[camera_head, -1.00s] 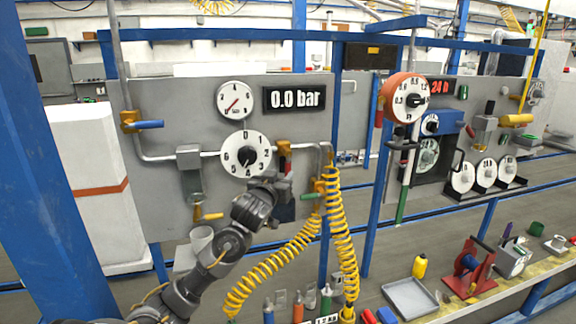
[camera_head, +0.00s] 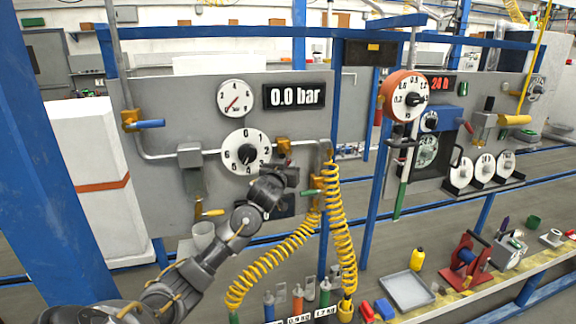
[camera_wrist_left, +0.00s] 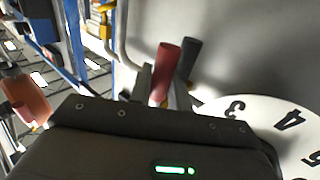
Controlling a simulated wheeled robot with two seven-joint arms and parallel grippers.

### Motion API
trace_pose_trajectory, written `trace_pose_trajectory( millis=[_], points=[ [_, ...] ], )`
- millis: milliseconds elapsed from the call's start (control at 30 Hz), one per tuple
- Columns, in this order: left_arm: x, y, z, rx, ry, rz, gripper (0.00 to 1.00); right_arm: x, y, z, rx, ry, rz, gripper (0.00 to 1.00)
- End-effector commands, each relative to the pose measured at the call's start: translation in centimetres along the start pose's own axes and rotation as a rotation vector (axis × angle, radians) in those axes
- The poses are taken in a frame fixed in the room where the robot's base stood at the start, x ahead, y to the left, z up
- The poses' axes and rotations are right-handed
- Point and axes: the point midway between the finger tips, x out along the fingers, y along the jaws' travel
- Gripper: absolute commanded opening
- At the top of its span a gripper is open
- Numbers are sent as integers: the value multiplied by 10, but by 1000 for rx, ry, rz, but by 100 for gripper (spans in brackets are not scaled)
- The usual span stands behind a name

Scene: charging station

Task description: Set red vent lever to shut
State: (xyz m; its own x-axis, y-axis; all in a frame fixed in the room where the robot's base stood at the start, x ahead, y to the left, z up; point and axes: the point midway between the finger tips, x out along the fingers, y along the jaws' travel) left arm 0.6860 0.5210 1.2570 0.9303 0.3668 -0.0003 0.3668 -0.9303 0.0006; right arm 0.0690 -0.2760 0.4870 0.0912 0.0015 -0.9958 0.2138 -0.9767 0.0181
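The red vent lever (camera_wrist_left: 166,75) shows in the left wrist view as a short red handle beside the numbered dial (camera_wrist_left: 270,125). A dark cylinder (camera_wrist_left: 190,58) stands close to its right. My left gripper (camera_wrist_left: 163,90) has its grey fingertips on either side of the red handle's lower part. I cannot tell whether they touch it. In the head view my left gripper (camera_head: 288,178) is in front of the panel, below the yellow valve block (camera_head: 283,146) and right of the large dial (camera_head: 245,153). The lever is mostly hidden there. My right gripper is not in view.
The display (camera_head: 294,97) reads 0.0 bar, beside a small gauge (camera_head: 236,98). Coiled yellow hoses (camera_head: 340,240) hang just right of my left arm. A green handle (camera_head: 309,193) is close to the gripper. A blue post (camera_head: 334,110) stands at the panel's right edge.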

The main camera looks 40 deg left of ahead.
Motion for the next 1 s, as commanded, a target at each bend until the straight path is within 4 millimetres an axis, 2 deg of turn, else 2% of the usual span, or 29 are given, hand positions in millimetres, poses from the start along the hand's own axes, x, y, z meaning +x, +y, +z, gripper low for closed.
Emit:
trace_pose_trajectory(
  millis=[33,100,567,767,1000],
  points=[
    [0,0,0,0,0,1,10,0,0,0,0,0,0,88],
    [0,0,0,1,0,1,0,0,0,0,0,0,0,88],
    [1,2,2,-30,20,0,0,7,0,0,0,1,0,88],
    [3,6,5,-121,79,1,0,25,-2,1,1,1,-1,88],
    [8,14,4,-298,197,1,0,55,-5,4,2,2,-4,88]
  ],
)
